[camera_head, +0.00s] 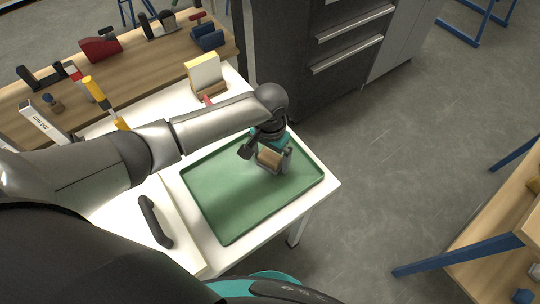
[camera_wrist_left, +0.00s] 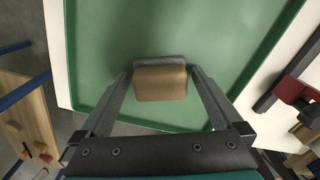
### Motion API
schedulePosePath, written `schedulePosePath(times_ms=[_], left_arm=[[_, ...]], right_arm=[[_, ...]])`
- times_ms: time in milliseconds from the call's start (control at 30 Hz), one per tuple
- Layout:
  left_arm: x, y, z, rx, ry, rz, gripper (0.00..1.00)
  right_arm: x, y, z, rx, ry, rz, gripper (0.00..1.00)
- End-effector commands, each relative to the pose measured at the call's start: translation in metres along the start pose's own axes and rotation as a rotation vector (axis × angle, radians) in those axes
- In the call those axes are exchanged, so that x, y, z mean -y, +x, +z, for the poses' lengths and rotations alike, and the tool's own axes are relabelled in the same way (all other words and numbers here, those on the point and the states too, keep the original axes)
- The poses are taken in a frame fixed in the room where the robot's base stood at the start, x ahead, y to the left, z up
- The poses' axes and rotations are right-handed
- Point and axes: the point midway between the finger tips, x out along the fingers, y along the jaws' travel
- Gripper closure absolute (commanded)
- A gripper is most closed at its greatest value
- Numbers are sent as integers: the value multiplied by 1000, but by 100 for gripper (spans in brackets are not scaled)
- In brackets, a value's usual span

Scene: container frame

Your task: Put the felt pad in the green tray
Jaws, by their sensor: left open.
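The felt pad (camera_head: 269,159), a tan-brown block with a grey layer, is over the green tray (camera_head: 225,205), toward its far right part. In the left wrist view the pad (camera_wrist_left: 160,83) lies between the two fingers of my left gripper (camera_wrist_left: 160,74), with the green tray floor (camera_wrist_left: 220,40) behind it. The fingers are open, one close on each side of the pad. Whether the pad rests on the tray floor is hard to tell. My left gripper (camera_head: 268,161) points down over the tray. My right gripper is in neither view.
The tray lies on a white table (camera_head: 318,192). A white panel with a black handle (camera_head: 154,222) is left of it. A yellow and white block in a brown holder (camera_head: 204,75) stands behind. A wooden bench (camera_head: 135,70) holds several tools. Grey floor lies to the right.

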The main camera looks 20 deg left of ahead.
Motion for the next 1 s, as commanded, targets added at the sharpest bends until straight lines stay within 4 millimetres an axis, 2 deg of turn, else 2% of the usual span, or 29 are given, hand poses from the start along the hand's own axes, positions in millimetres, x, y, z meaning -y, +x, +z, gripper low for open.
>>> schedulePosePath(times_ms=[167,400,600,800,1000], left_arm=[[0,-19,-1,-3,0,1,0],[0,-71,-1,-4,1,0,0],[0,-107,-1,-4,0,0,0],[0,-122,0,0,-1,1,0],[0,-124,0,0,-1,1,0]], right_arm=[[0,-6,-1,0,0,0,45],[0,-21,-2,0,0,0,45],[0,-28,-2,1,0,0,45],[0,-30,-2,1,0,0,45],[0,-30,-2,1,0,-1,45]])
